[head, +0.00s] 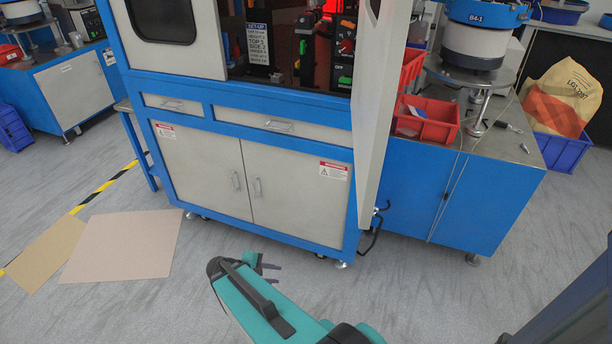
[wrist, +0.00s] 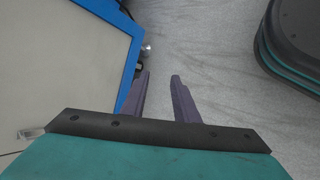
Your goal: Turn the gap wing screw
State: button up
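The machine (head: 290,125) is a blue-framed grey cabinet with an open upper bay. I cannot make out the gap wing screw among these small parts. My gripper (head: 272,273) is low in front of the cabinet's lower doors, well below the bay. In the wrist view my gripper (wrist: 161,75) has its two dark fingers apart with nothing between them. It points past the cabinet's blue edge (wrist: 131,65) toward the floor.
The bay's grey door (head: 377,120) stands open toward me at the bay's right. Right of it are red bins (head: 427,118) and a bowl feeder (head: 475,45) on a blue bench. Cardboard sheets (head: 125,245) lie on the left floor. The floor before the cabinet is otherwise clear.

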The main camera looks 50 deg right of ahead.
jog(key=s+a+f+m+g+y, duration=0.1)
jog(key=s+a+f, duration=0.3)
jog(key=a, duration=0.5)
jog(key=s+a+f+m+g+y, duration=0.1)
jog(key=s+a+f+y, duration=0.3)
jog(key=a, duration=0.5)
jog(key=s+a+f+m+g+y, duration=0.1)
jog(key=s+a+f+y, duration=0.2)
jog(key=s+a, duration=0.3)
jog(key=a+f, duration=0.1)
jog(key=a, duration=0.1)
jog(key=shift+s+a+m, duration=0.35)
jog(key=shift+a+m, duration=0.05)
jog(key=shift+f, duration=0.1)
